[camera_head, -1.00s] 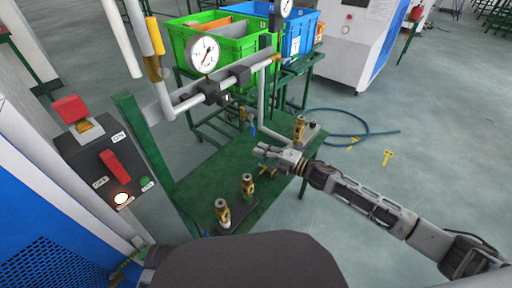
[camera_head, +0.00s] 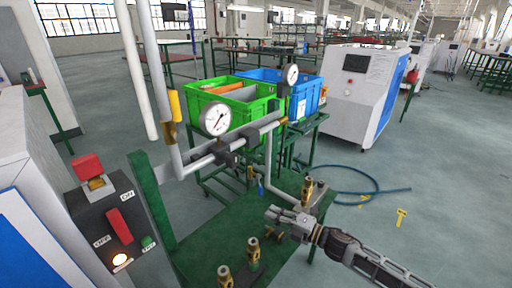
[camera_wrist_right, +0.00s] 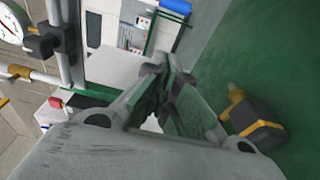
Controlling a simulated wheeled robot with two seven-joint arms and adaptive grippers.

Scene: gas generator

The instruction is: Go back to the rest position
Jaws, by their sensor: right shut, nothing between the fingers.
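My right gripper (camera_head: 284,216) is shut and empty in the head view, held above the right part of the green table (camera_head: 197,243). In the right wrist view its fingers (camera_wrist_right: 165,88) meet at the tips. A brass valve (camera_head: 307,193) stands just beyond and to the right of the gripper, apart from it as far as I can tell. Two more brass fittings (camera_head: 253,252) stand nearer on the table. My left gripper is not in view.
A grey pipe with a pressure gauge (camera_head: 215,119) crosses above the table. A control box (camera_head: 110,223) with a red switch stands at the left. Green (camera_head: 262,106) and blue bins stand behind. A blue hose (camera_head: 375,191) lies on the open floor at the right.

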